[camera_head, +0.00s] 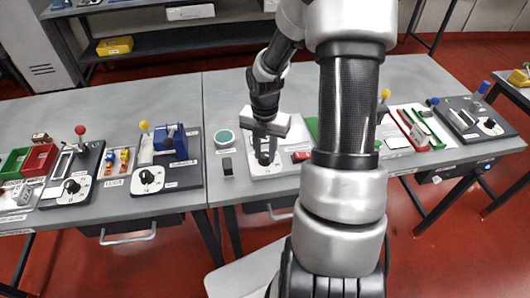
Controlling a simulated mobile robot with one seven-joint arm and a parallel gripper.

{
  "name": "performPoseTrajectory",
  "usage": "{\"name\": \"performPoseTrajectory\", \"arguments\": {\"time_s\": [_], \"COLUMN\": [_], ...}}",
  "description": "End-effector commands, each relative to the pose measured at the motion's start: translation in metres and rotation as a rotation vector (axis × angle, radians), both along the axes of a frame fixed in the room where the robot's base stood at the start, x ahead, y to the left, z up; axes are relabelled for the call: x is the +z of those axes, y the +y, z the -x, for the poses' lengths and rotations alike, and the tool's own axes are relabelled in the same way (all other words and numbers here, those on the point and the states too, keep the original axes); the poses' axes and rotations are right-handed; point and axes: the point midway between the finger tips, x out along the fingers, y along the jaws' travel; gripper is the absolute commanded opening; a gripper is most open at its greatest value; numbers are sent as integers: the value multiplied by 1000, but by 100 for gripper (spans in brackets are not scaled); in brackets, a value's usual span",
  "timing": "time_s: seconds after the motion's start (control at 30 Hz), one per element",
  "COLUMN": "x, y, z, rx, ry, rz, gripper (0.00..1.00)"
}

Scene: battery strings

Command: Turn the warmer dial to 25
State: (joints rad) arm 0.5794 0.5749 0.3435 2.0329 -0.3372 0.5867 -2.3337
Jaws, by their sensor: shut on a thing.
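My gripper (264,153) points down at a light plate (287,170) on the middle bench and is shut on a dark dial (264,160) there. My gripper covers most of this dial, so its pointer and scale cannot be read. Similar black dials on white plates show at the far left (72,187), left of centre (147,177) and far right (490,123). The labels are too small to tell which dial is the warmer's.
A round teal-topped item (224,137) and a small dark block (227,166) stand left of my gripper. A red block (301,156) lies to its right. Upright levers with red (80,130) and yellow (144,125) knobs rise on the left bench. My arm hides part of the right bench.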

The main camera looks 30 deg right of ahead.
Motion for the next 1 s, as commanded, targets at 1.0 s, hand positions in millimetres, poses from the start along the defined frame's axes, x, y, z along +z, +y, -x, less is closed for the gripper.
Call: {"name": "performPoseTrajectory", "arguments": {"time_s": [1.0], "x": [30], "y": [0], "z": [0], "rx": [4], "ry": [1], "rz": [-1], "gripper": [42]}}
